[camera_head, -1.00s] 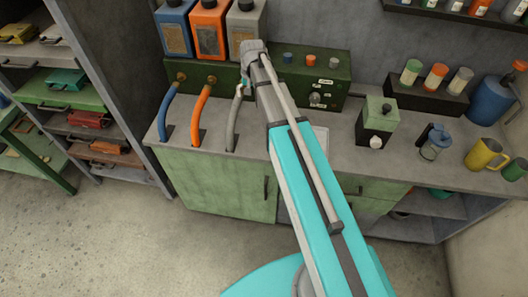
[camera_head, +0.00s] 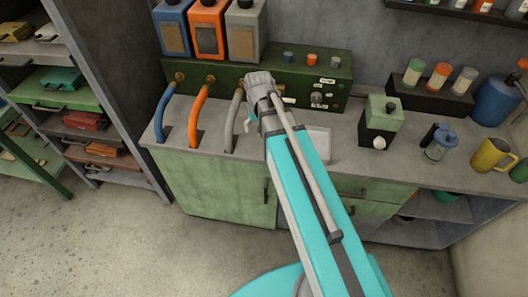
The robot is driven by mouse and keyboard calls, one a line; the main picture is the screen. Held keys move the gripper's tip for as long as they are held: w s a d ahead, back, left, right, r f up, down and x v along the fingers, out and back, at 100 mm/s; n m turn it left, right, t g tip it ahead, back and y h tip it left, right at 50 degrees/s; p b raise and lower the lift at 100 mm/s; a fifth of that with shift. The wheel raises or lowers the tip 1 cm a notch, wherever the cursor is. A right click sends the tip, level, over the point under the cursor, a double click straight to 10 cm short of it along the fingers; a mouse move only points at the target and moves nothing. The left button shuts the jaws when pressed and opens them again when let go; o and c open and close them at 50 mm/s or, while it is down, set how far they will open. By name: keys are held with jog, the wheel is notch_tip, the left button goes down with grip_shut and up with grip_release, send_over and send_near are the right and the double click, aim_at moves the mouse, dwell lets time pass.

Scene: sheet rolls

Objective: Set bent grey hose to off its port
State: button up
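The bent grey hose (camera_head: 234,125) rises from the worktop, right of the orange hose. Its upper end reaches toward the green panel under the grey canister. My wrist is beside that end and covers part of the panel, so I cannot tell whether the hose is seated on its port. My gripper (camera_head: 249,121) points down just right of the hose, mostly hidden by my wrist. Its fingers are too small to show whether they are open or shut. I see a narrow gap between the visible fingertip and the hose.
The blue hose (camera_head: 164,113) and orange hose (camera_head: 198,115) curve from brass ports to the worktop on the left. Blue, orange and grey canisters (camera_head: 246,30) stand above the green panel (camera_head: 333,72). A green-and-black box (camera_head: 381,121) stands to the right. The worktop between is mostly clear.

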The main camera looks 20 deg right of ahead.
jog(key=s+f+n+b, duration=0.1)
jog(key=s+f+b, duration=0.1)
jog(key=s, duration=0.6)
jog(key=shift+f, duration=0.4)
dwell(1.0)
